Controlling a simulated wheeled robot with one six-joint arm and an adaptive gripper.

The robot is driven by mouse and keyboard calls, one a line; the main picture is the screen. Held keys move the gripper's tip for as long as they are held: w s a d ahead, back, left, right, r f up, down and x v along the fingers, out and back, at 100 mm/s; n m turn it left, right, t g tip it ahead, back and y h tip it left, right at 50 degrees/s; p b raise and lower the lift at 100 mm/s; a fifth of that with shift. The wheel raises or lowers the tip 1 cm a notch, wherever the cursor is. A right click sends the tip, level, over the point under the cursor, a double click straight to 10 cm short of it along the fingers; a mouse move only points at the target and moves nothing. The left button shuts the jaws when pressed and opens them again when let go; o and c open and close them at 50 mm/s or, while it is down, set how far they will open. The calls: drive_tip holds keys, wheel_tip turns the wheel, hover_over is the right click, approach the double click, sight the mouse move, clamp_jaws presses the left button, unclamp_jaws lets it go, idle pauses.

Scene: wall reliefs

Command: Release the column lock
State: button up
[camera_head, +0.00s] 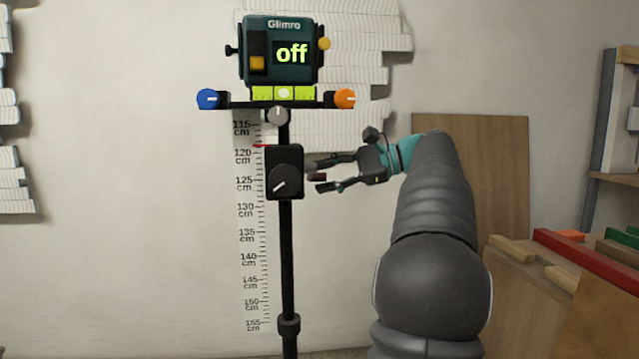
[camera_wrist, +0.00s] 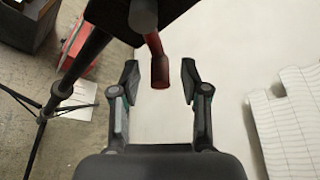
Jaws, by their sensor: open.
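A black column (camera_head: 288,250) stands upright and carries a black carriage block (camera_head: 285,155) with a round dial on its front. A short lever with a dark red-brown end (camera_head: 316,177) sticks out on the block's right side. In the wrist view the lever (camera_wrist: 159,70) shows a red stem and a dark end. My gripper (camera_head: 320,173) is open at the right of the block. In the wrist view its fingertips (camera_wrist: 160,80) stand on either side of the lever's end, with a gap on both sides.
A teal device (camera_head: 278,50) reading "off" tops the column, above a level bar with a blue knob (camera_head: 208,99) and an orange knob (camera_head: 344,98). A centimetre scale (camera_head: 246,207) is on the wall behind. Wooden boards (camera_head: 535,280) lean at the right. White reliefs hang on the wall.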

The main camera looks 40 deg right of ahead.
drive_tip(key=shift+x, duration=0.85)
clamp_jaws()
drive_tip(key=shift+r, duration=0.1)
drive_tip(key=n, duration=0.1)
drive_tip(key=r+n+t, duration=0.1)
drive_tip(key=shift+w+d+r+n+t, duration=0.2)
drive_tip(key=shift+n+t, duration=0.1)
drive_tip(key=shift+n, duration=0.1)
drive_tip(key=shift+w+r+n+t, duration=0.1)
drive_tip(key=shift+r+n+t, duration=0.5)
drive_tip(key=shift+n, duration=0.5)
unclamp_jaws()
